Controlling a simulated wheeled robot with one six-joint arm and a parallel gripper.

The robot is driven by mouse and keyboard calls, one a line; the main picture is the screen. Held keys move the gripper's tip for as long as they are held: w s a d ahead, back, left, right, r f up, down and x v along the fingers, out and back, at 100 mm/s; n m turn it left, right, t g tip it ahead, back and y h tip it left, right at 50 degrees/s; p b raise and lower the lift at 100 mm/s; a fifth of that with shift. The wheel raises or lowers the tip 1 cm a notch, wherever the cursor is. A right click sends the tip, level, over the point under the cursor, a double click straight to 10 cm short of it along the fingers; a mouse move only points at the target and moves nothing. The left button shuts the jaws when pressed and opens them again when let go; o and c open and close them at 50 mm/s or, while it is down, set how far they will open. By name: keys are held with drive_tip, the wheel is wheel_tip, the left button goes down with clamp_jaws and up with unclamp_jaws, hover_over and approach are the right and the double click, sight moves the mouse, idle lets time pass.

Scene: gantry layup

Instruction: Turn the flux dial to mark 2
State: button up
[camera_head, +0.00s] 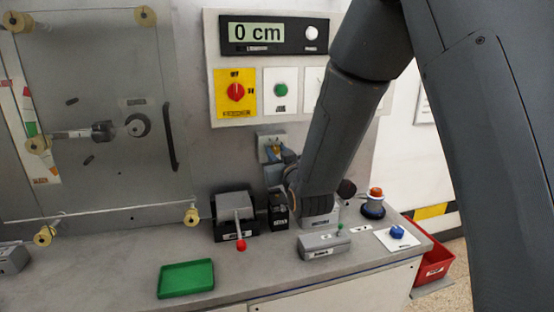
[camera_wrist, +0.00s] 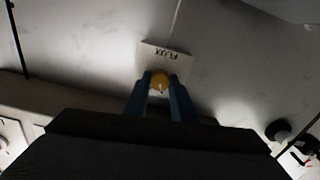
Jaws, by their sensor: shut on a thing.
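The flux dial (camera_wrist: 160,80) is a round yellow knob with a pale pointer line, on a light plate (camera_wrist: 176,54) marked FLUX in the wrist view. The plate's text appears upside down there. My gripper (camera_wrist: 160,86) has its two blue fingers closed on the sides of the dial. In the head view the plate (camera_head: 271,143) is on the wall panel below the switch board, and my gripper (camera_head: 276,158) reaches it from the right. The dial is mostly hidden there by my gripper. I cannot read the marks around the dial in either view.
A board above holds a display (camera_head: 257,33) reading 0 cm, a red rotary switch (camera_head: 236,92) and a green button (camera_head: 281,90). On the bench are a red-tipped lever (camera_head: 240,244), a green tray (camera_head: 186,279), a red button (camera_head: 375,193) and a blue knob (camera_head: 397,232).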

drive_tip(key=m+b, duration=0.2)
drive_tip(key=m, duration=0.2)
drive_tip(key=shift+f+b, duration=0.1)
drive_tip(key=shift+b, duration=0.3)
drive_tip(key=shift+m+b, duration=0.9)
drive_tip(key=shift+m, duration=0.9)
drive_tip(key=o, duration=1.1)
drive_tip(key=shift+c, duration=0.2)
drive_tip(key=b+v, duration=0.1)
drive_tip(key=v, duration=0.6)
drive_tip(key=shift+s+b, duration=0.3)
drive_tip(key=shift+s, duration=0.1)
drive_tip(key=shift+d, duration=0.15)
